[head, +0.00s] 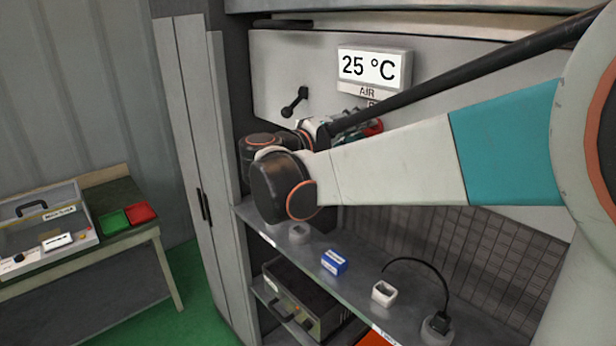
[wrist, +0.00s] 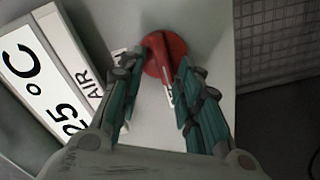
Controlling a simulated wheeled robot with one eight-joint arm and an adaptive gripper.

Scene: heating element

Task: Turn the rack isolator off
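The rack isolator is a red round knob (wrist: 166,55) with a raised ridge across it, on the pale panel in the wrist view. In the head view, a small part of the red knob (head: 373,127) shows beyond my gripper. My gripper (wrist: 161,62) has its two green-and-grey fingers spread, one on each side of the knob's lower part. A clear gap shows between the fingers. I cannot tell whether either fingertip touches the knob. A label below the knob is partly hidden by the right finger. In the head view, my arm hides most of my gripper.
A display (head: 371,68) reading 25 °C sits above the knob, with an AIR label. A black lever handle (head: 294,101) is on the panel to the left. The shelf (head: 268,232) below holds a blue box (head: 334,262), a white holder (head: 384,293) and a cabled plug (head: 437,324).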

